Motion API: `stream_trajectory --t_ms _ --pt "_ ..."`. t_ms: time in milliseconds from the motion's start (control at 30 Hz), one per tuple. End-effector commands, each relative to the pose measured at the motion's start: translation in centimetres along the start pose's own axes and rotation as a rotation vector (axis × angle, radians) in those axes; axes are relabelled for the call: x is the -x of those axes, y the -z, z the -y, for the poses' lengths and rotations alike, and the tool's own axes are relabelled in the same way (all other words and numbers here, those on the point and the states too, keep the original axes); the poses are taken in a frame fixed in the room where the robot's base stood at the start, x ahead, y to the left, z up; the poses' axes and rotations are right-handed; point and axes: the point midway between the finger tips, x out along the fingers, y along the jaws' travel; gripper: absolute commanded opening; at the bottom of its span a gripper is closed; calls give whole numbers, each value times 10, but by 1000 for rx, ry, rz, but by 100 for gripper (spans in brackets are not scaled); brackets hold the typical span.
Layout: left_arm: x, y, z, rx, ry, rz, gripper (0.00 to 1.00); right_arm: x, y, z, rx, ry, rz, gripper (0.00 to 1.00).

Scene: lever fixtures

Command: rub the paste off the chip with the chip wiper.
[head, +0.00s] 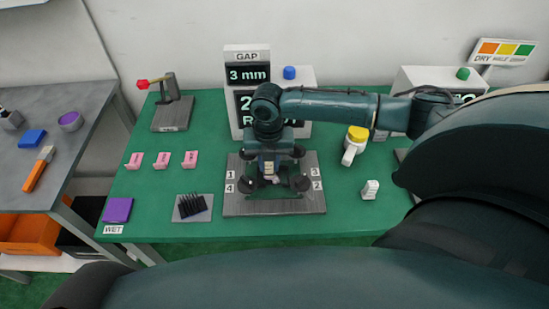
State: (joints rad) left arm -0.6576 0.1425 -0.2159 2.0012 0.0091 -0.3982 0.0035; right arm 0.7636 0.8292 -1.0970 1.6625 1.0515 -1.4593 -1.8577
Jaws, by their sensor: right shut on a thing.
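My right gripper (270,183) points down over the middle of a grey plate (240,206) with corners numbered 1 to 4 and dark round knobs. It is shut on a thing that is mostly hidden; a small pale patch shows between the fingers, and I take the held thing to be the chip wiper. The chip and any paste on it are hidden under the gripper, so I cannot tell whether the wiper touches it. My left gripper is not in view.
A black finned block (193,206), several pink pieces (162,160) and a purple pad (118,210) lie left of the plate. A small white item (370,189) and a yellow-topped white jug (355,145) stand right. A display (248,75) reading "3 mm" stands behind.

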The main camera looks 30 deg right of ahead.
Motion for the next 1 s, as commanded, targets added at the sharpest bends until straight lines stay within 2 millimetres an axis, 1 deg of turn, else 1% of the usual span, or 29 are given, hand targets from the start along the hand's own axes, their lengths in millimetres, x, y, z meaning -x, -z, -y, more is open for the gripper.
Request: stream_trajectory --t_ms 133,300,667,1000 --pt "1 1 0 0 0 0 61 -1 0 -5 1 0 0 1" --pt "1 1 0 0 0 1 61 -1 1 -4 0 1 -1 1" --pt "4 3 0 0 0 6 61 0 6 12 1 4 -2 1" --pt "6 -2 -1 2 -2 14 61 0 9 26 0 2 -2 1"
